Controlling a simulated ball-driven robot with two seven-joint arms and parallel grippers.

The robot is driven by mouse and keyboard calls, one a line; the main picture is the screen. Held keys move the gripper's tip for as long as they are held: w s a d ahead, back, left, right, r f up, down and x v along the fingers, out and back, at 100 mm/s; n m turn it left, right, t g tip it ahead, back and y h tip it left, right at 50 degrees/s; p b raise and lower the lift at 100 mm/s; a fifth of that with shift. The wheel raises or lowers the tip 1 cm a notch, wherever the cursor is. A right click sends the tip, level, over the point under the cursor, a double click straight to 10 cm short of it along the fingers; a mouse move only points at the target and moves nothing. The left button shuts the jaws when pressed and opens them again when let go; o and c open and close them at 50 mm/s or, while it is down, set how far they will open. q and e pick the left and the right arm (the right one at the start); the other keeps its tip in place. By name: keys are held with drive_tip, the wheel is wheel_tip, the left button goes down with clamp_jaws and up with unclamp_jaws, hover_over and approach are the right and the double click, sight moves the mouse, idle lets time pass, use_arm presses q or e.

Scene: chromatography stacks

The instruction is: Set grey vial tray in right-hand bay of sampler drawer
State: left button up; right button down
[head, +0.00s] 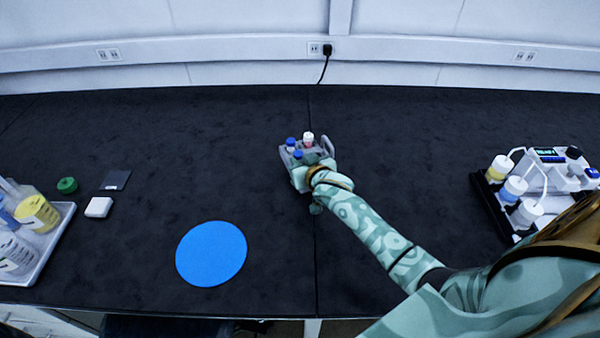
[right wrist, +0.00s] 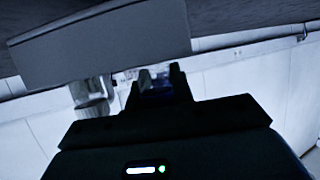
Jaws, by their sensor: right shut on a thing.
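The grey vial tray (head: 325,146) is near the middle of the head view, with blue-capped vials (head: 291,141) and a white-capped vial (head: 308,138) in it. My right gripper (head: 308,174) is shut on the near side of the tray, and my arm partly covers it. In the right wrist view, the dark fingers (right wrist: 160,80) reach up to a large grey surface (right wrist: 100,45), which looks like the tray. Whether the tray touches the bench is unclear. The sampler drawer and its bays are not seen. My left gripper is not in view.
A blue round mat (head: 211,253) lies on the dark bench (head: 110,230). A bottle tray (head: 48,258) stands at left, near a green ring (head: 67,185), a white block (head: 98,207) and a dark square (head: 115,180). A device (head: 565,170) with bottles stands at right. The bench behind the tray is clear.

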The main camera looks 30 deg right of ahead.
drive_tip(key=shift+w+d+f, duration=0.15)
drive_tip(key=shift+w+f, duration=0.05)
drive_tip(key=f+b, duration=0.1)
drive_tip(key=f, duration=0.1)
drive_tip(key=f+b, duration=0.1)
drive_tip(key=shift+w+f+b, duration=0.2)
drive_tip(key=shift+f+b, duration=0.1)
drive_tip(key=shift+f, duration=0.1)
drive_tip(key=shift+r, duration=0.15)
drive_tip(key=c, duration=1.4)
unclamp_jaws()
drive_tip(key=shift+o, duration=1)
